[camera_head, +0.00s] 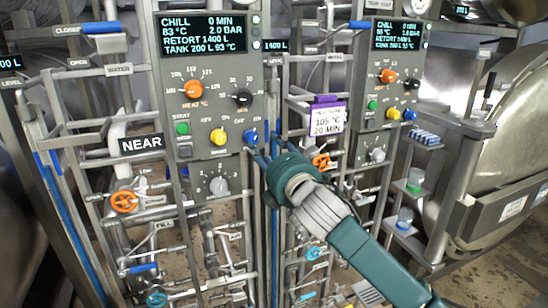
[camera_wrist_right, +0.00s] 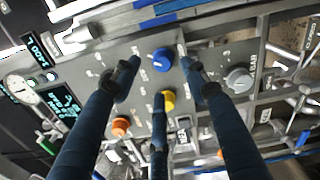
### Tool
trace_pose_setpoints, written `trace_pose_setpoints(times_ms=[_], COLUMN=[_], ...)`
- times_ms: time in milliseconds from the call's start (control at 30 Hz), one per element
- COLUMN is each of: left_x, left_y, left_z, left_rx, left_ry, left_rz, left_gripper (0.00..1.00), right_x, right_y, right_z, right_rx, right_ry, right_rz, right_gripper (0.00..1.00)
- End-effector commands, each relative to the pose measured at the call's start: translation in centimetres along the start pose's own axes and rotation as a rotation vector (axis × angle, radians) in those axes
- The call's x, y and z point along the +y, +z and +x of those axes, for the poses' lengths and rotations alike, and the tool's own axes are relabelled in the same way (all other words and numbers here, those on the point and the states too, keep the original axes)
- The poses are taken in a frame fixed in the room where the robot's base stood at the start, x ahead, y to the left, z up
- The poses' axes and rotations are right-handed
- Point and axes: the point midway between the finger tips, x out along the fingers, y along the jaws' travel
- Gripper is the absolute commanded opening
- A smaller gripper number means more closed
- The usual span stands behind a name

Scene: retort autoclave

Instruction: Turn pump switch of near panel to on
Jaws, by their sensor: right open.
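The near panel (camera_head: 207,90) is a grey panel beside a NEAR sign (camera_head: 141,145). Low on it are a yellow switch (camera_head: 218,137) and a blue switch (camera_head: 250,136). Their small labels are too blurred to read surely, so I cannot tell which is the pump switch. My right gripper (camera_head: 262,150) is open and empty, just below and right of the blue switch. In the right wrist view its fingers (camera_wrist_right: 158,68) spread around the blue switch (camera_wrist_right: 162,60), with the yellow switch (camera_wrist_right: 168,101) near the middle finger. I cannot tell whether they touch. My left gripper is not in view.
The near panel also carries a display (camera_head: 203,37), an orange heat knob (camera_head: 193,89), a black knob (camera_head: 243,98), a green button (camera_head: 182,128) and a grey dial (camera_head: 219,186). Pipes and an orange valve wheel (camera_head: 124,201) surround it. A purple-topped sign (camera_head: 327,118) stands at right, before a second panel.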

Motion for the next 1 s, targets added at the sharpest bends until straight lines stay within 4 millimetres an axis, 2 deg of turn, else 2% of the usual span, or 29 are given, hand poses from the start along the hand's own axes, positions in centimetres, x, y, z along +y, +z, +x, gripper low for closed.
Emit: trace_pose_setpoints(times_ms=[100, 300, 733, 767, 867, 967, 1000], left_x=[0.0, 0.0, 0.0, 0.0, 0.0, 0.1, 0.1], left_y=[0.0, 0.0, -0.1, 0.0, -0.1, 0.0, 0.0], left_z=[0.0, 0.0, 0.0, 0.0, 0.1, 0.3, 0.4], left_rx=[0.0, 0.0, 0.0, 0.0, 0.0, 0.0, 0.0], left_ry=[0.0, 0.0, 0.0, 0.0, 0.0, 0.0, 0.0], left_rz=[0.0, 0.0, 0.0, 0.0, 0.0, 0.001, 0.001], left_gripper=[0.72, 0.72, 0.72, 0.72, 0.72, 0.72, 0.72], right_x=[0.0, 0.0, -0.4, -0.9, -4.3, -10.5, -13.5], right_y=[0.1, 0.2, 0.2, 0.3, 0.6, 1.0, 1.1], right_z=[-2.3, -4.5, -4.8, -4.7, -3.9, -2.9, -2.6], right_rx=[0.0, -0.002, -0.003, -0.004, -0.013, -0.032, -0.044], right_ry=[0.002, 0.002, -0.005, -0.012, -0.061, -0.144, -0.183], right_rz=[0.0, 0.0, 0.008, 0.016, 0.079, 0.192, 0.246], right_gripper=[0.44, 0.44, 0.44, 0.44, 0.44, 0.44, 0.44])
